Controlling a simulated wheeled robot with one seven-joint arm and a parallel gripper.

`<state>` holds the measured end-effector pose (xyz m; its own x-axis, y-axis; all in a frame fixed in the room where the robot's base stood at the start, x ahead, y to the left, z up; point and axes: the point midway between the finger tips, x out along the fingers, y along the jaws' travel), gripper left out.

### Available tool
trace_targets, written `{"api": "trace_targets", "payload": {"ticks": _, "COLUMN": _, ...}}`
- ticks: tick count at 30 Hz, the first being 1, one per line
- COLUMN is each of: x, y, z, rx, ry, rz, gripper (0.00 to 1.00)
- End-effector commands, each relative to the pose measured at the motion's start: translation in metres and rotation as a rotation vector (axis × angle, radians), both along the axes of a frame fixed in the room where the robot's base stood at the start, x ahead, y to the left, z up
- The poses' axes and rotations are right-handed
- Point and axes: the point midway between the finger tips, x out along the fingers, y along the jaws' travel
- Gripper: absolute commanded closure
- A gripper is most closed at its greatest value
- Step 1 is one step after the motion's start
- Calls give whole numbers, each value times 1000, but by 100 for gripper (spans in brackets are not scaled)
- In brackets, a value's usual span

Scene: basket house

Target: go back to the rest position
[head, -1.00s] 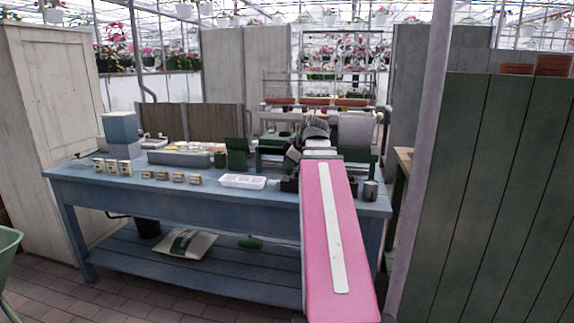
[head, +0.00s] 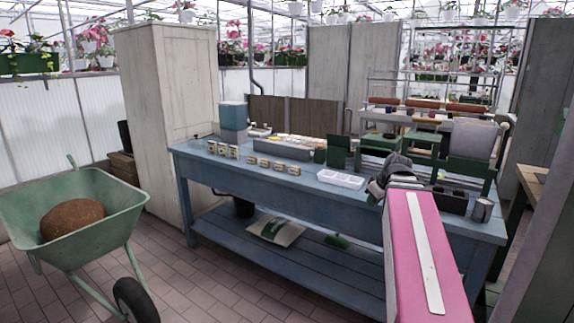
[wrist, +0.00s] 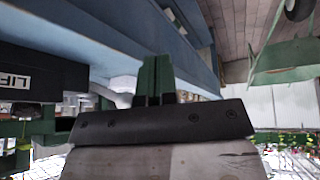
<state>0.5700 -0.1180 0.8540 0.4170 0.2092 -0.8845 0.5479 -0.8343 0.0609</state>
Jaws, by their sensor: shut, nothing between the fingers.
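My gripper shows at the end of my pink arm in the head view (head: 378,190), over the front part of the blue workbench (head: 340,210). In the wrist view my gripper's two green fingers (wrist: 156,78) lie side by side, shut with nothing between them. The wrist picture is turned over, with the bench edge and the floor in its upper part. My arm hides part of the bench's right side.
A white tray (head: 341,179), small seed boxes (head: 259,162) and a metal can (head: 482,210) stand on the bench. A green wheelbarrow (head: 120,202) holding a brown ball stands at left. A tall cabinet (head: 170,120) stands behind. Tiled floor (head: 230,285) is clear in front.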

Motion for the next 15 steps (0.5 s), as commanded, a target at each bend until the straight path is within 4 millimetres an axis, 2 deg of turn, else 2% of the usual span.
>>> {"api": "trace_targets", "payload": {"ticks": 1, "x": -2, "y": 8, "z": -19, "rx": 7, "ry": 35, "rz": -25, "gripper": 100}}
{"api": "trace_targets", "payload": {"ticks": 3, "x": -4, "y": 18, "z": -41, "rx": 15, "ry": 78, "rz": -68, "gripper": 100}}
{"api": "trace_targets", "payload": {"ticks": 15, "x": -33, "y": 71, "z": -164, "rx": 8, "ry": 306, "rz": -315, "gripper": 100}}
